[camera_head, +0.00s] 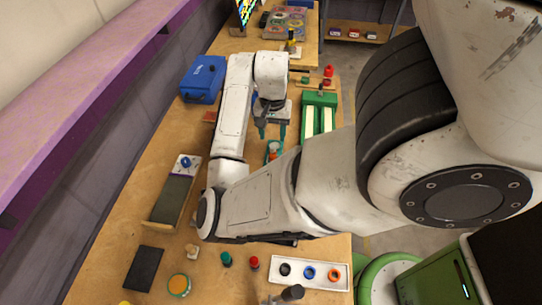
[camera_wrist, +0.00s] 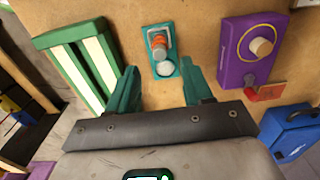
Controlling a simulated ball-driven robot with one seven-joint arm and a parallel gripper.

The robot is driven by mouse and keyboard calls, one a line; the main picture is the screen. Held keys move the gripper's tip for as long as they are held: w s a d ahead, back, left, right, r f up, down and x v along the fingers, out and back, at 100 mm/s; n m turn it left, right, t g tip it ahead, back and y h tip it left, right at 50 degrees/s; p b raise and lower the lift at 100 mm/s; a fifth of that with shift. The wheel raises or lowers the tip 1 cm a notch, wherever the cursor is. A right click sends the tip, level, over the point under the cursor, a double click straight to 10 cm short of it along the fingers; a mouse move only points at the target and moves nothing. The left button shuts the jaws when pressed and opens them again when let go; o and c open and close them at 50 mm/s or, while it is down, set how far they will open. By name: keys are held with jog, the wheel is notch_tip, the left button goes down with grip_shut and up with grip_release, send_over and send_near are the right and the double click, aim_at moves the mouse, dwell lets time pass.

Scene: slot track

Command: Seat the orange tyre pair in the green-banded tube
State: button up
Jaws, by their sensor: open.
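My gripper (camera_head: 272,133) hangs open over the table, and its two teal fingers stand apart in the wrist view (camera_wrist: 161,67). Just beyond the fingertips lies a small teal tray (camera_wrist: 176,73) holding a small orange-banded piece (camera_wrist: 158,43), which looks like the orange tyre pair, and a pale round part (camera_wrist: 164,68). The orange piece also shows in the head view (camera_head: 273,152), below the fingers. Nothing is between the fingers. A green block with two cream channels (camera_wrist: 53,41) stands left of the tray; I cannot make out a green-banded tube for certain.
A purple box with a round wooden knob (camera_wrist: 262,46) and a blue case (camera_wrist: 293,130) lie to the right in the wrist view. A white tray with black, blue and orange rings (camera_head: 336,282) lies at the near table edge. Bare wood surrounds the teal tray.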

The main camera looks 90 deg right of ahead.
aim_at(273, 147)
notch_tip(273, 147, down, 4)
jog(key=shift+s+r+b, duration=0.1)
jog(key=shift+b, duration=0.7)
jog(key=shift+f, duration=0.9)
jog(key=shift+c, duration=0.3)
grip_shut()
